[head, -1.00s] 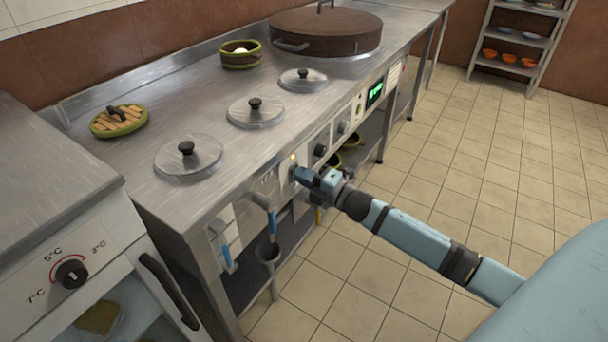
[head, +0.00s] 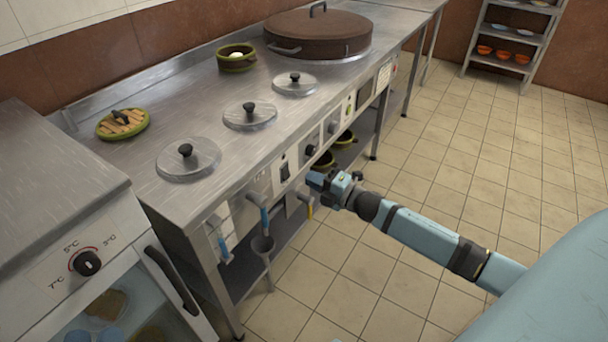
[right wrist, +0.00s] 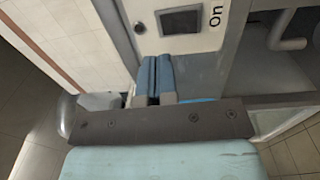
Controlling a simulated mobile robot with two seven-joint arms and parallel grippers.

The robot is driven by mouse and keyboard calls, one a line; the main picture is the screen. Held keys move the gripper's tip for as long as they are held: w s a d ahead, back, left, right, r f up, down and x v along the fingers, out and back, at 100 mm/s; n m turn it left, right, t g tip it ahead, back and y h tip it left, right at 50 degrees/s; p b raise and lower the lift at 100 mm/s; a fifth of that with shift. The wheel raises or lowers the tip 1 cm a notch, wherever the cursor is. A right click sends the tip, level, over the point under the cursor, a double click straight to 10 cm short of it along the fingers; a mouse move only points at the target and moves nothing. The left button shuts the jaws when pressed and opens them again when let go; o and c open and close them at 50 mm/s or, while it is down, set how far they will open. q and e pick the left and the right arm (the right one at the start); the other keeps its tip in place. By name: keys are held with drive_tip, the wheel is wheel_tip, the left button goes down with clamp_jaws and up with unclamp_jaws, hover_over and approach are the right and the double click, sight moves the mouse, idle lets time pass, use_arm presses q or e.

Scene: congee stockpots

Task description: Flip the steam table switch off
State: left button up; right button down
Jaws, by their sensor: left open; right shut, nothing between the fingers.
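The steam table (head: 215,100) is a long steel counter with round lidded wells. The steam table switch (head: 285,172) is a dark rocker on a pale plate on its front panel. In the right wrist view the switch (right wrist: 180,22) shows as a dark rectangle beside the word "On", and the small indicator (right wrist: 139,28) next to it looks dark. My right gripper (head: 317,181) is shut and empty, a little in front of the panel and apart from the switch. Its blue fingers (right wrist: 156,77) are together below the switch plate. My left gripper is not in view.
Blue-handled tools (head: 264,220) hang on the counter front, left of the switch. The tiled floor (head: 440,150) on the right is clear.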

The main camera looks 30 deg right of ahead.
drive_tip(key=p+v, duration=0.1)
drive_tip(key=v, duration=0.6)
drive_tip(key=shift+r+p, duration=0.35)
drive_tip(key=shift+r, duration=0.1)
drive_tip(key=shift+s+d, duration=0.15)
